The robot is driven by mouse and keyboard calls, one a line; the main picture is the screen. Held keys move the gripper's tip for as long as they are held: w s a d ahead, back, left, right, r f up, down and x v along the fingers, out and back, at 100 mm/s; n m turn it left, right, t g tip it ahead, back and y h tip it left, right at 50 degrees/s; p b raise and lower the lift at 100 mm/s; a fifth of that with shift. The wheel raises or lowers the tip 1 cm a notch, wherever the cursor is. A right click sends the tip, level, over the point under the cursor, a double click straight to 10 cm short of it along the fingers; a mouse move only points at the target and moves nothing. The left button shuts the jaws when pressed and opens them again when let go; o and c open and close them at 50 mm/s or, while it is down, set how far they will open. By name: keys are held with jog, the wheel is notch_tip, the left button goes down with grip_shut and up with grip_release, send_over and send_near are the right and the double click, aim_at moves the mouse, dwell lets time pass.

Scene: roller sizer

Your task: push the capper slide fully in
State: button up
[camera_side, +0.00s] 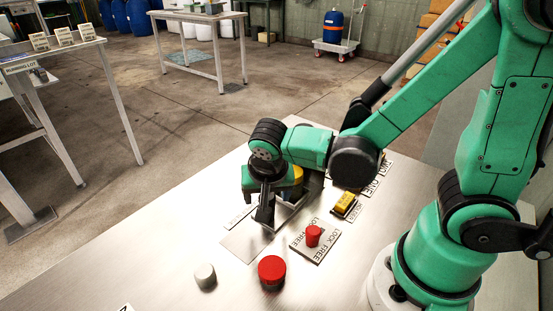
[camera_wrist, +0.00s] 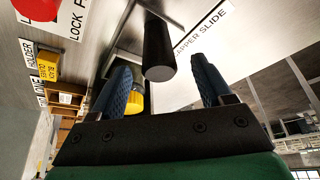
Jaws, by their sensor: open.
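My gripper (camera_wrist: 161,75) is open, with its two blue-padded fingers apart. In the wrist view a black cylindrical handle (camera_wrist: 158,48) points between the fingers, with a visible gap on each side. A white label reading "CAPPER SLIDE" (camera_wrist: 208,27) lies beside it on the metal top. In the side view my gripper (camera_side: 264,205) is low over the bench, at the capper slide's place. It hides most of the slide there, so I cannot tell how far in the slide stands. A yellow part (camera_wrist: 137,101) shows behind the left finger.
A red knob (camera_side: 313,235) stands on a lock/free plate to the right of my gripper. A yellow holder block (camera_side: 344,204) is behind it. A large red button (camera_side: 271,271) and a grey knob (camera_side: 205,275) stand in front. The bench's left part is clear.

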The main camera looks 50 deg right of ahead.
jog(key=shift+x, duration=1)
grip_shut()
jog(key=shift+d, duration=0.1)
dwell(0.8)
